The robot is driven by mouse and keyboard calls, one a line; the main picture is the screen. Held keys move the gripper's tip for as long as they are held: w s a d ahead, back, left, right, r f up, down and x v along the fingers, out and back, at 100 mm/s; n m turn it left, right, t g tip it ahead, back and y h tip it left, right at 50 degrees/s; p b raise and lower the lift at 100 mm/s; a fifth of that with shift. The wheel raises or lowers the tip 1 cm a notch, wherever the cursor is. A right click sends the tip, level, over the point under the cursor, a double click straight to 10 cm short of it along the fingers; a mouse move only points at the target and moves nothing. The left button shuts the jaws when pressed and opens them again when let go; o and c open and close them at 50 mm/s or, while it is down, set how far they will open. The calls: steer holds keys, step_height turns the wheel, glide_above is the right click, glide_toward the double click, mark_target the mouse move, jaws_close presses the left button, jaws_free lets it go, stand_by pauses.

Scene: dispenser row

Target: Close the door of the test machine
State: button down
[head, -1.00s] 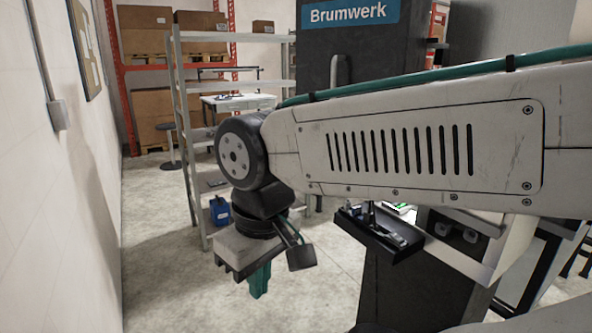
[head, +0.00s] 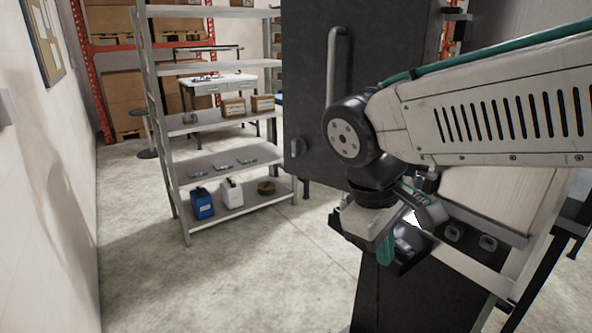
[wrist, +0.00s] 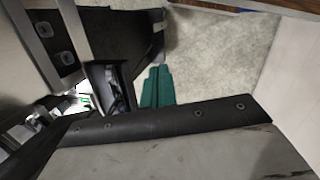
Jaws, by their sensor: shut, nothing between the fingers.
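The test machine's dark grey door (head: 310,100) stands upright in the head view, a large flat panel with a vertical bar handle (head: 337,65) and a dark knob (head: 298,148) low on its left. It appears swung out from the machine; its hinge side is hidden behind my arm. My gripper (head: 387,250) points down, in front of and below the door's lower right part in the picture. Its green fingers are together and empty. In the wrist view the fingers (wrist: 157,87) show beside dark machine parts, over the pale floor. No contact with the door is visible.
A grey shelf rack (head: 160,110) with a blue canister (head: 202,203), a white canister and boxes stands left of the door. A wall bounds the far left. A dark pedestal (head: 400,300) stands below my gripper. The floor (head: 240,280) at lower left is clear.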

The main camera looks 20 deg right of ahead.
steer(key=w+n+h, duration=0.4)
steer(key=w+n, duration=0.1)
steer(key=n+t+h, duration=0.8)
steer(key=n+t, duration=0.2)
steer(key=n, duration=0.5)
glide_toward(289, 167)
steer(key=x, duration=0.7)
